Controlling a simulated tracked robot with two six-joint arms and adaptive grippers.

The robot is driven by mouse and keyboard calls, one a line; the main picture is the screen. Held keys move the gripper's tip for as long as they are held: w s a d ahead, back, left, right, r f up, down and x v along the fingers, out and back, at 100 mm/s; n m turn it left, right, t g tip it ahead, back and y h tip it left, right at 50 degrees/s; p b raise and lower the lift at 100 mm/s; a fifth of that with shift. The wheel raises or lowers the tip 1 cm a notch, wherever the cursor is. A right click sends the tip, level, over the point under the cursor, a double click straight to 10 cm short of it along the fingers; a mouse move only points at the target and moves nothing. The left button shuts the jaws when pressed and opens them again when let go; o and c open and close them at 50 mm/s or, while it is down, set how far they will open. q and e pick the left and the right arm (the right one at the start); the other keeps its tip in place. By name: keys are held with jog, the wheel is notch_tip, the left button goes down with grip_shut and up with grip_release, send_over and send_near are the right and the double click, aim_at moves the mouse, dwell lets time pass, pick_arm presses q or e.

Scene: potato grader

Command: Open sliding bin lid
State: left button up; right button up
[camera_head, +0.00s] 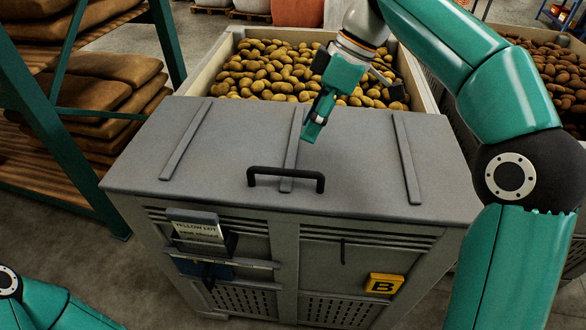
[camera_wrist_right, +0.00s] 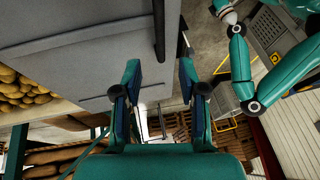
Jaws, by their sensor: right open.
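The grey sliding lid (camera_head: 220,150) covers the near part of the bin (camera_head: 240,245), with raised ribs on top. Potatoes (camera_head: 290,70) show in the uncovered far part. The black bar handle (camera_head: 286,172) stands near the lid's front edge. My right gripper (camera_head: 314,128) hangs over the lid, beyond the handle and slightly to its right, touching neither as far as I can tell. In the right wrist view my right gripper (camera_wrist_right: 160,85) has its fingers apart with nothing between them; the lid (camera_wrist_right: 100,45) and dark handle (camera_wrist_right: 159,30) show past them. My left gripper is out of view.
A green-framed rack (camera_head: 65,150) with filled brown sacks (camera_head: 105,85) stands at the left. Another bin of browner potatoes (camera_head: 555,70) is at the right. The bin front carries a label holder (camera_head: 198,230) and a yellow B plate (camera_head: 384,284).

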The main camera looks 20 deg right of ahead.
aim_at(288, 170)
jog(key=b+x, duration=0.2)
jog(key=x, duration=0.8)
jog(key=shift+r, duration=0.1)
grip_shut()
